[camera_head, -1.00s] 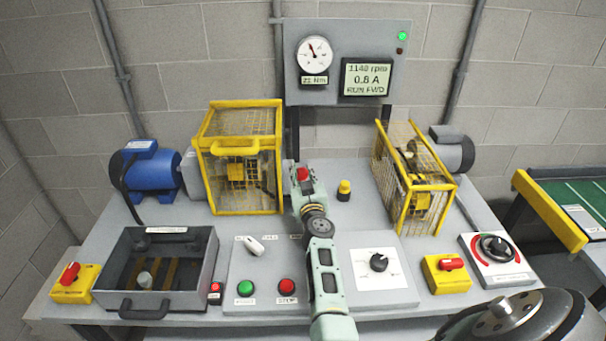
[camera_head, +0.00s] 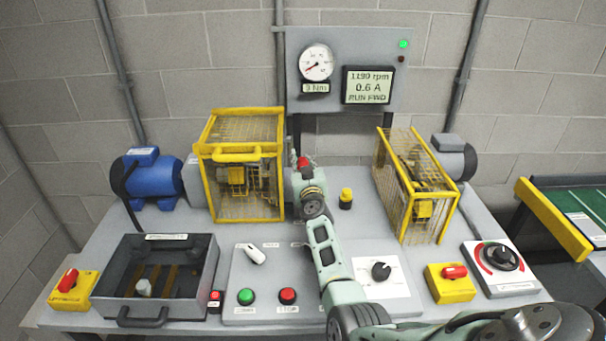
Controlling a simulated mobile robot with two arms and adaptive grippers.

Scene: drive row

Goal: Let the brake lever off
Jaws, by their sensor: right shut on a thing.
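The brake lever shows only as a red knob (camera_head: 303,162) just right of the left yellow cage guard (camera_head: 237,155). My right gripper (camera_head: 303,172) reaches over the bench and is shut on the knob; its wrist hides the lever's lower part. The torque dial (camera_head: 316,62) on the back panel reads 3 Nm. The display (camera_head: 368,85) shows 1190 rpm, 0.6 A and RUN FWD. My left gripper is not in view.
A yellow button post (camera_head: 346,198) stands right of my gripper, before the right cage guard (camera_head: 412,185). My forearm crosses the control plate between the red button (camera_head: 288,296) and the black knob (camera_head: 381,271). An open grey box (camera_head: 200,250) sits front left.

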